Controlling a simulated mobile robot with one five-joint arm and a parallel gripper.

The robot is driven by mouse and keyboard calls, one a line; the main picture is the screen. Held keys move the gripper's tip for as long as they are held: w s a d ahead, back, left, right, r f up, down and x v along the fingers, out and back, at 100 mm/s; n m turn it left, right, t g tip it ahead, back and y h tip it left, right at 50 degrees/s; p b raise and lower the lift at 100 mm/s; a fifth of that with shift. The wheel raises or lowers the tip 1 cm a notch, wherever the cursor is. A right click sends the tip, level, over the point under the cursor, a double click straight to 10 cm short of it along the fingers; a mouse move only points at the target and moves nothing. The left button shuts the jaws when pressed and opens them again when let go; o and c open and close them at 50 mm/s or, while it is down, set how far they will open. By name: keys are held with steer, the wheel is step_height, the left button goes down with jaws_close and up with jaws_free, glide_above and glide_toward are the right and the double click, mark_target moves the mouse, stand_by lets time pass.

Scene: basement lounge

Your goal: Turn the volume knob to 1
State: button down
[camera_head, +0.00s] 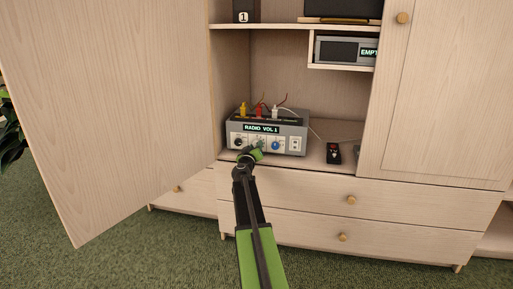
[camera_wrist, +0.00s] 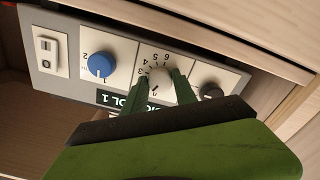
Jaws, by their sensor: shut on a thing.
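The grey radio unit (camera_head: 290,131) stands on the cabinet shelf, its display (camera_head: 261,128) reading "RADIO VOL 1". In the wrist view its front panel (camera_wrist: 72,62) appears upside down. My gripper (camera_head: 252,153) is at the radio's front and largely covers that knob in the head view. The knob's pointer is hard to make out.
A blue knob (camera_head: 275,146) and a black knob (camera_head: 239,142) flank the middle one, with a switch (camera_head: 295,145) at right. Plugs and cables top the radio. The open cabinet door (camera_head: 110,110) stands left; drawers (camera_head: 330,195) lie below.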

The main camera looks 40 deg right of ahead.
steer(key=shift+w+a, duration=0.2)
steer(key=shift+a, duration=0.05)
steer(key=c, duration=1.3)
jaws_free()
steer(key=shift+o, duration=1.5)
steer(key=shift+d, duration=0.1)
steer(key=shift+s, duration=0.1)
steer(key=v, duration=1.7)
steer(key=shift+a, duration=0.2)
